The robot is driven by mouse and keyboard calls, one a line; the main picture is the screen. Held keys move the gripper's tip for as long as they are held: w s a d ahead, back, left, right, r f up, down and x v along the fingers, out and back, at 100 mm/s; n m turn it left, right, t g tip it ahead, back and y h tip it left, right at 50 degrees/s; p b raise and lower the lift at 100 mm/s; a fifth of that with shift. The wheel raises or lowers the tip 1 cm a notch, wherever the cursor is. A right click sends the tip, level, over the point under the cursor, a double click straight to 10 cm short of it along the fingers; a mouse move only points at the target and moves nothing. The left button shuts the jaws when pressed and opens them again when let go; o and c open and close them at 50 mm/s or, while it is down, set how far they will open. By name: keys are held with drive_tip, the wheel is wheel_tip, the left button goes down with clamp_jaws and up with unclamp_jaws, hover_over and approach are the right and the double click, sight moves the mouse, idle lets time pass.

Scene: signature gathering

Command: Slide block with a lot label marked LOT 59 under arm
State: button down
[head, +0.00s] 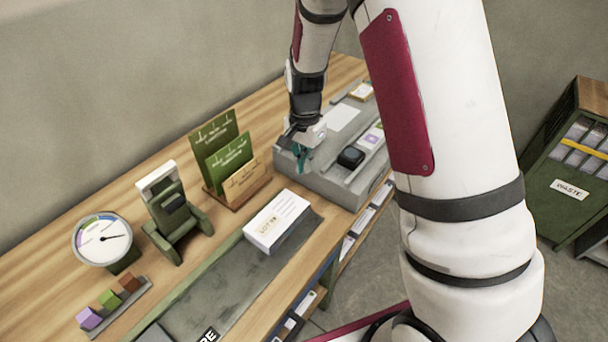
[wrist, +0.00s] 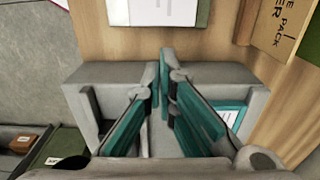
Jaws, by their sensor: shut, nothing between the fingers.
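The white block with a LOT label (head: 276,222) lies on the dark grey strip of the table; its number is too small to read surely. What seems to be the same block (wrist: 152,12) shows at the top of the wrist view, partly cut off. A green stand with a white-topped head (head: 172,212) is left of the block and may be the arm. My gripper (head: 301,160), with teal fingers, is over the grey organizer, apart from the block. In the wrist view my gripper (wrist: 166,80) has its fingertips together with nothing between them.
The grey organizer (head: 325,180) holds cards and a dark pad (head: 351,157). A green card rack (head: 236,195) stands behind the block. A round dial (head: 102,240) and small coloured blocks (head: 110,300) are at left. A green waste cabinet (head: 570,180) stands at far right.

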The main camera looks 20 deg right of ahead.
sight(259, 237)
wheel_tip(259, 237, down, 10)
drive_tip(key=shift+p, duration=0.35)
idle(0.4)
drive_tip(key=s+a+p, duration=0.1)
drive_tip(key=s+a, duration=0.2)
drive_tip(key=a, duration=0.2)
drive_tip(key=s+a+p, duration=0.2)
drive_tip(key=s+a, duration=0.2)
drive_tip(key=a, duration=0.1)
drive_tip(key=s+a+p, duration=0.1)
drive_tip(key=s+a, duration=0.2)
drive_tip(key=a, duration=0.2)
drive_tip(key=shift+s+a, duration=0.2)
drive_tip(key=shift+p, duration=0.3)
